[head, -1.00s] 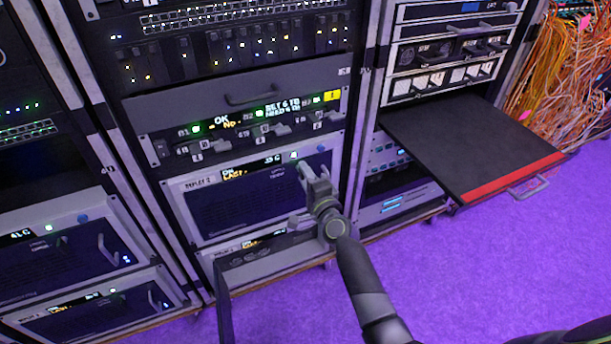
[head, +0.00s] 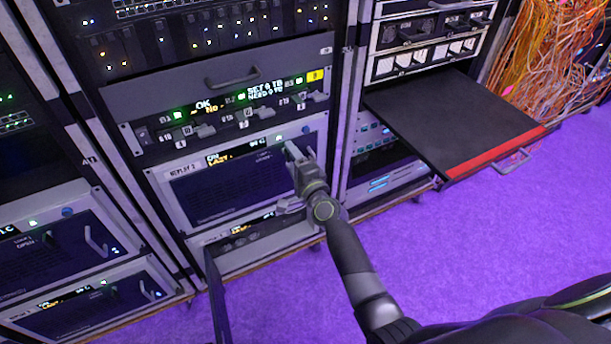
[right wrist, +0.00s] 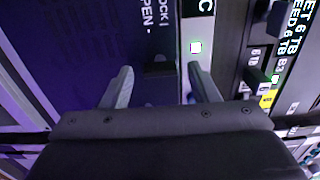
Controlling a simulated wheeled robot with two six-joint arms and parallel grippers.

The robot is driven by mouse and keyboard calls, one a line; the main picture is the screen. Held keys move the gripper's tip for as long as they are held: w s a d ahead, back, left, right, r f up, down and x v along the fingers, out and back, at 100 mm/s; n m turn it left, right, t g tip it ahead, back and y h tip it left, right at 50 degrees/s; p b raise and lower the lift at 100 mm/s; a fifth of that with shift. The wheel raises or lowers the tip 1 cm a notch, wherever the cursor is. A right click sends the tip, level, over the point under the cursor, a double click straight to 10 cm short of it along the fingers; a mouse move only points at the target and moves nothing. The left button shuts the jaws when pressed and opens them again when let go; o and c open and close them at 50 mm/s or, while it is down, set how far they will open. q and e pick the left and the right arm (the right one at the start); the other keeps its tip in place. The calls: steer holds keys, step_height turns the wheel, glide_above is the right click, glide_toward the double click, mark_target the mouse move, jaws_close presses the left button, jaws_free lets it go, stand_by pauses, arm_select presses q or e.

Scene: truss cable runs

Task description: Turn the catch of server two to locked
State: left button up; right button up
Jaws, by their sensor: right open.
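The server labelled REPLAY 2 (head: 225,190) is in the middle rack in the head view, with a dark front and a lit status strip on top. My right gripper (head: 294,151) is at the right part of its front and hides the catch there. In the right wrist view my right gripper (right wrist: 160,85) is open, one finger on each side of a small dark catch (right wrist: 160,69). The catch lies beside the printed words LOCK and OPEN. Contact with the fingers cannot be told. My left gripper is not in view.
A unit with several small levers (head: 225,125) sits just above. Below, a unit has its dark front door (head: 216,295) swung out. A black shelf (head: 450,120) with a red edge sticks out at right. Orange cables (head: 555,60) hang beyond it. The purple floor is clear.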

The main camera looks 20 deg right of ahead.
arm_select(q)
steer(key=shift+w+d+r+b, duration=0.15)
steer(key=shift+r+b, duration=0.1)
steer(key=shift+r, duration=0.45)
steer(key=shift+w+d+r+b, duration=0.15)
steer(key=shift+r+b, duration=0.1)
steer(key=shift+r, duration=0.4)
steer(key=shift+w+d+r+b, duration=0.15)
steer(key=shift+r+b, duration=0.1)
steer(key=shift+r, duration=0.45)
arm_select(e)
steer(key=s+d, duration=0.3)
steer(key=s, duration=1.3)
steer(key=shift+s+d, duration=0.15)
steer(key=shift+s, duration=0.2)
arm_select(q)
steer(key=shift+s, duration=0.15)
